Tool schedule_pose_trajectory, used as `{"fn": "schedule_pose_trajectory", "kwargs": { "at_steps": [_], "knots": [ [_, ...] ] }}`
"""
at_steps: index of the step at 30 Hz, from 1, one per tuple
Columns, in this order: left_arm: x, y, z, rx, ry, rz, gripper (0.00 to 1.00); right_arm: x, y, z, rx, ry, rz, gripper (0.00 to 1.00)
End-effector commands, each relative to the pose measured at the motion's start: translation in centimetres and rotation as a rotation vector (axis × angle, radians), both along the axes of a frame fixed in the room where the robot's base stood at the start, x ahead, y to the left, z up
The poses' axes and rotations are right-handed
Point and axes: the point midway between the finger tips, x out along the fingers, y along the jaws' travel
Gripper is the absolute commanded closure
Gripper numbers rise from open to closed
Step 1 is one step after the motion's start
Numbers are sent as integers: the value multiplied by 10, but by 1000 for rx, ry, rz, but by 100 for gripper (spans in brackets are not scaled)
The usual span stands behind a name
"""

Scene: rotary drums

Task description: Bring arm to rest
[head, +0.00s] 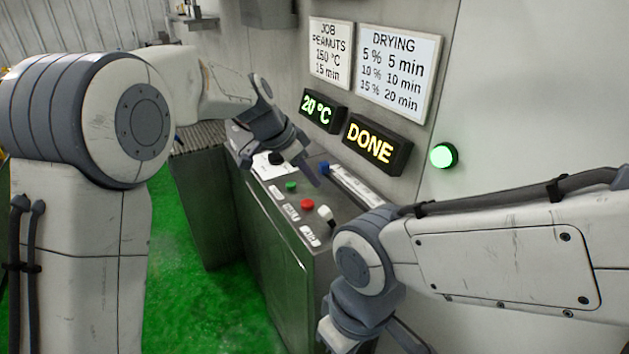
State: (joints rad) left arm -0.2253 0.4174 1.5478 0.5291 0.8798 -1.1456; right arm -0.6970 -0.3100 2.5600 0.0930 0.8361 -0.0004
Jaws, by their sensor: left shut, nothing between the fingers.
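Lit displays on the wall read 20 °C (317,111) and DONE (377,147). A green lamp (443,156) glows to their right. Signs for the job (331,52) and drying (398,70) hang above. The green floor (205,300) is clear left of the panel's cabinet.

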Motion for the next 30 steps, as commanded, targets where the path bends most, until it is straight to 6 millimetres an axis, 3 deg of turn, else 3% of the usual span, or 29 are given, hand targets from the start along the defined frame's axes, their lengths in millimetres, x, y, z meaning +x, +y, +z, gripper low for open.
{"fn": "schedule_pose_trajectory", "kwargs": {
  "at_steps": [10,14,17,19,24,27,30],
  "knots": [
    [-2,2,1,0,4,3,100,0,0,0,0,0,0,100],
    [-31,-7,1,17,48,23,100,0,0,0,0,0,0,100],
    [-85,-15,-3,50,128,70,100,0,0,0,0,0,0,100],
    [-134,-16,-8,88,193,117,100,0,0,0,0,0,0,100],
    [-247,7,-31,199,308,251,100,0,0,0,0,0,0,100],
    [-296,28,-46,254,343,321,100,0,0,0,0,0,0,100],
    [-328,47,-59,294,360,376,100,0,0,0,0,0,0,100]
  ]
}}
